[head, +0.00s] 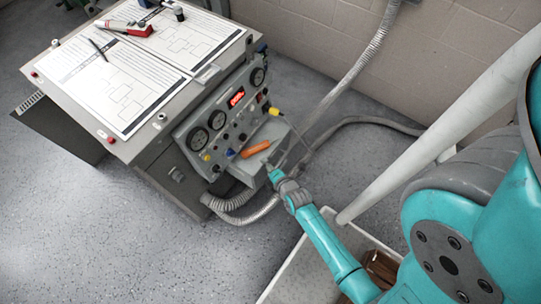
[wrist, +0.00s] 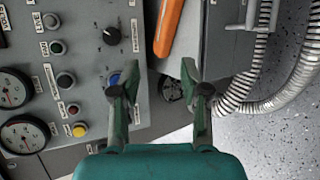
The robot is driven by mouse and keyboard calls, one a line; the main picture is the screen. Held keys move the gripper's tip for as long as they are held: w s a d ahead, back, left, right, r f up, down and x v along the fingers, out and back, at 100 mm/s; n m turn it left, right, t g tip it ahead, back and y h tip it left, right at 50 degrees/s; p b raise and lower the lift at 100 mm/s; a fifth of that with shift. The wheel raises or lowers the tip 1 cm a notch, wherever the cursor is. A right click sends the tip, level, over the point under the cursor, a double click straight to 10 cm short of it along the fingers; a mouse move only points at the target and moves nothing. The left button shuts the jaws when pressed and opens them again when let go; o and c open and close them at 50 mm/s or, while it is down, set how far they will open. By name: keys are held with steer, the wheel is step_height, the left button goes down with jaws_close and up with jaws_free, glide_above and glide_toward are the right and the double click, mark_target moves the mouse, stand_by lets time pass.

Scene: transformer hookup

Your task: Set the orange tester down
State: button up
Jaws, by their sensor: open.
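The orange tester (head: 255,148) lies on the small grey shelf (head: 250,168) at the right end of the console's front panel. It also shows in the wrist view (wrist: 168,27) at the top centre, where its upper end is cut off by the frame. My gripper (wrist: 161,78) is open and empty. Its fingers are spread just below the tester's near end in the wrist view, apart from it. In the head view my gripper (head: 269,168) is at the shelf's right edge, close beside the tester.
The console panel (head: 208,146) carries gauges, knobs and a red display. A yellow plug (head: 274,111) with a cable is above the shelf. Grey corrugated hoses (head: 345,82) run along the right and below. Papers (head: 130,85) and tools cover the console top. A white-rimmed bin (head: 297,262) stands near my arm.

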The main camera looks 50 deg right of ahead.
steer(key=s+a+r+m+t+y, duration=0.2)
steer(key=s+a+r+m, duration=0.5)
steer(key=s+a+r, duration=0.5)
steer(key=s+a+r+m+y, duration=0.1)
steer(key=s+r+m, duration=0.3)
steer(key=r, duration=0.6)
steer(key=s+a+r+m+t+y, duration=0.1)
steer(key=s+a+r+m, duration=0.2)
steer(key=s+r+m, duration=0.2)
step_height(320, 180, up, 5)
steer(key=s, duration=0.3)
steer(key=shift+a+r+t+y, duration=0.2)
steer(key=shift+a+t+y, duration=0.1)
steer(key=shift+a+y, duration=0.1)
